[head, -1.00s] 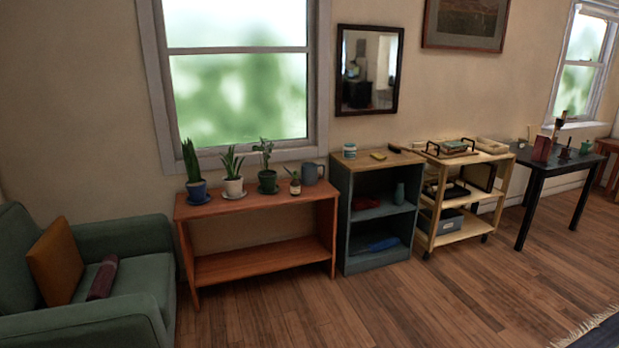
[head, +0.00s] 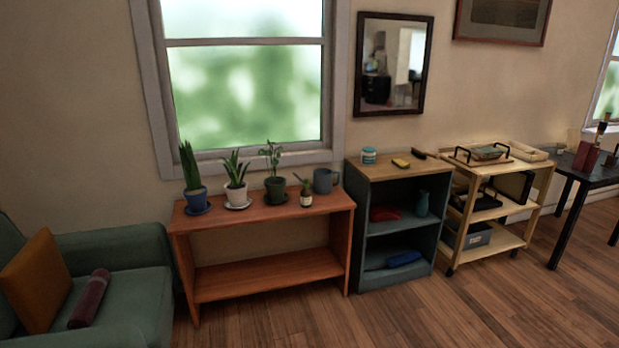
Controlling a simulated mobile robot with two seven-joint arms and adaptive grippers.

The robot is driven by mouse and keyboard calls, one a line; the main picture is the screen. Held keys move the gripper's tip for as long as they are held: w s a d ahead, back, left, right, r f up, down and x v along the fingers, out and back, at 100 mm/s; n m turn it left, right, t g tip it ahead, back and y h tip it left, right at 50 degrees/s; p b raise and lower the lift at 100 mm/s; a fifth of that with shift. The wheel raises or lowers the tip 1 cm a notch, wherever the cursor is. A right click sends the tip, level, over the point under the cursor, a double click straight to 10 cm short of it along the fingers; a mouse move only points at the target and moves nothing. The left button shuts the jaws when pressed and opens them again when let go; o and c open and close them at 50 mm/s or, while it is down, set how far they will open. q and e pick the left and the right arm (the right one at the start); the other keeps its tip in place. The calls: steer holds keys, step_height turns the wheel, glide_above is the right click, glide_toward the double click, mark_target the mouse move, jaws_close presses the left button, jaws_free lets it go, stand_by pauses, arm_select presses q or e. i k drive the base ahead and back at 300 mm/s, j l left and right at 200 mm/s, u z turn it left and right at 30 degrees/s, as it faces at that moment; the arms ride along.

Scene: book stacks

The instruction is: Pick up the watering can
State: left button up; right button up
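The watering can (head: 323,181) is a grey-blue can at the right end of the top of a reddish wooden shelf table (head: 262,214). It stands upright behind and to the right of a small bottle-like pot (head: 306,194) with a plant. Part of its detail is too small to make out. Neither of my grippers is in the head view.
Several potted plants, one in a blue pot (head: 195,198), line the table top left of the can. A green armchair (head: 122,262) stands at left, a blue-grey shelf unit (head: 358,238) and cart (head: 497,238) at right. The wooden floor (head: 400,318) in front is clear.

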mark_target(322, 177)
steer(key=i+l+u, duration=0.2)
steer(key=i+l, duration=0.15)
steer(key=i, duration=0.4)
steer(key=i+l+u, duration=0.25)
steer(key=i+l, duration=0.2)
steer(key=i, duration=0.25)
steer(key=i+l+u, duration=0.2)
steer(key=i+l, duration=0.4)
steer(key=i, duration=0.1)
